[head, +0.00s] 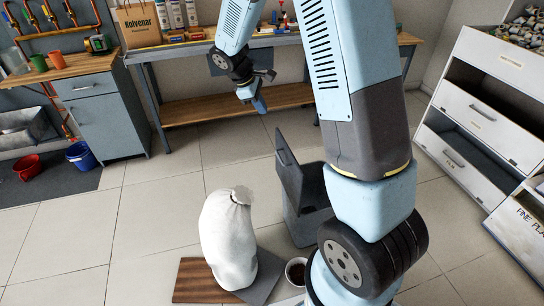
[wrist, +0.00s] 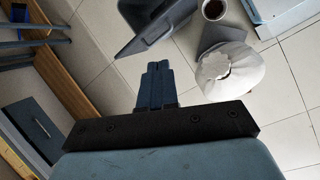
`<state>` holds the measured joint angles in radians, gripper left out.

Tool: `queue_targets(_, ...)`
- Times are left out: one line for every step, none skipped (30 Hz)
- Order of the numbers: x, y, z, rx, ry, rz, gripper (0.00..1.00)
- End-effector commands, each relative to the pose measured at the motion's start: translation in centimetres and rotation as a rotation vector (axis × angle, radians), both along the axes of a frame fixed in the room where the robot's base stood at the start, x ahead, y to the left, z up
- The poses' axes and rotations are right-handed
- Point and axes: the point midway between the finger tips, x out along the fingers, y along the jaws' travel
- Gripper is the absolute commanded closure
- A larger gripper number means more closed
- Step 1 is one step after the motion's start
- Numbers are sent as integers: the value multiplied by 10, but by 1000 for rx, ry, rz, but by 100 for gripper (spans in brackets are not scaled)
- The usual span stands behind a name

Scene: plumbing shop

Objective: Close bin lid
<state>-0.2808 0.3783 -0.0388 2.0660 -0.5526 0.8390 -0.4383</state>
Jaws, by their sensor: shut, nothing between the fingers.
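The grey bin (head: 302,228) stands on the tiled floor, partly hidden behind my arm. Its lid (head: 288,166) is open, standing up steeply on the bin's left side. My gripper (head: 261,106) is shut and empty, pointing down, above and to the left of the lid in the head view. In the wrist view the shut fingers (wrist: 157,68) show just below the lid (wrist: 160,32), which covers part of the bin. I see no contact between the fingers and the lid.
A white sack (head: 228,240) stands on a board in front of the bin, beside a small dark-filled bowl (head: 296,270). A workbench (head: 220,98) runs behind my gripper. White drawers (head: 480,120) stand at the right. Floor left of the sack is clear.

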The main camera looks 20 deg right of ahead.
Motion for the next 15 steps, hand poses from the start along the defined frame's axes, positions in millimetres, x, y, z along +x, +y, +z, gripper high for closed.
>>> queue_targets(7, 5, -19, -20, 31, 39, 100)
queue_targets(10, 8, -28, -31, 45, 61, 100)
queue_targets(15, 11, -40, -46, 65, 92, 100)
queue_targets(18, 13, -50, -57, 80, 115, 100)
queue_targets(22, 15, -60, -68, 96, 137, 100)
queue_targets(25, 18, -73, -83, 115, 168, 100)
queue_targets(28, 21, -83, -93, 130, 191, 100)
queue_targets(31, 23, -93, -104, 145, 215, 100)
queue_targets(34, 26, -106, -117, 163, 243, 100)
queue_targets(35, 28, -115, -126, 178, 263, 100)
queue_targets(37, 30, -124, -136, 192, 285, 100)
queue_targets(39, 33, -135, -146, 207, 310, 100)
queue_targets(40, 34, -143, -153, 218, 327, 100)
queue_targets(41, 35, -150, -160, 229, 344, 100)
queue_targets(43, 37, -159, -169, 241, 364, 100)
